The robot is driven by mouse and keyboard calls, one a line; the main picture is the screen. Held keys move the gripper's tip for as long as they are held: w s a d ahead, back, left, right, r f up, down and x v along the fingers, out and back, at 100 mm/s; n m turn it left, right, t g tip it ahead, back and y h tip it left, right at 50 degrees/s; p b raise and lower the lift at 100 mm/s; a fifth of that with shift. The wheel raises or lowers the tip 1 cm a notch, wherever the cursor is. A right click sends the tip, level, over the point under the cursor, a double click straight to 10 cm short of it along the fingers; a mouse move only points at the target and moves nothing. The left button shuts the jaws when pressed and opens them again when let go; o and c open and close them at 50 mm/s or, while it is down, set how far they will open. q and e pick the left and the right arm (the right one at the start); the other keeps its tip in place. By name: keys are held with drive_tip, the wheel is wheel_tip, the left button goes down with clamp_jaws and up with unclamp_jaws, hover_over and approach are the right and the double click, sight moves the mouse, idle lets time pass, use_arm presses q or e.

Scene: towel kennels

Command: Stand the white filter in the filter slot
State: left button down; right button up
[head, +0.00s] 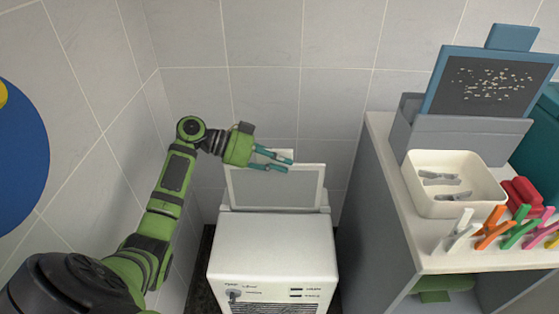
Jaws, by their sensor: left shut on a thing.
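The white filter (276,188) is a grey panel in a white frame. It stands roughly upright at the back of the white machine (272,246). My left gripper (280,161), with teal fingers, reaches in from the left and is shut on the filter's top edge. The filter's lower edge meets a raised ledge at the back of the machine's top, where the filter slot (273,210) appears to be. I cannot tell how deep the filter sits in it. My right gripper is not in view.
On the right, a counter (391,163) bears a grey holder (465,137) with a blue-framed dark filter (492,86), a cream bin (455,205) with grey clips, and several coloured pegs (491,228). A tiled wall stands close behind the machine. The machine's top is clear.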

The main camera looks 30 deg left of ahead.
use_arm(q)
drive_tip(key=shift+s+f+b, duration=0.1)
drive_tip(key=shift+f+b, duration=0.75)
drive_tip(key=shift+f, duration=0.2)
drive_tip(key=shift+f, duration=0.1)
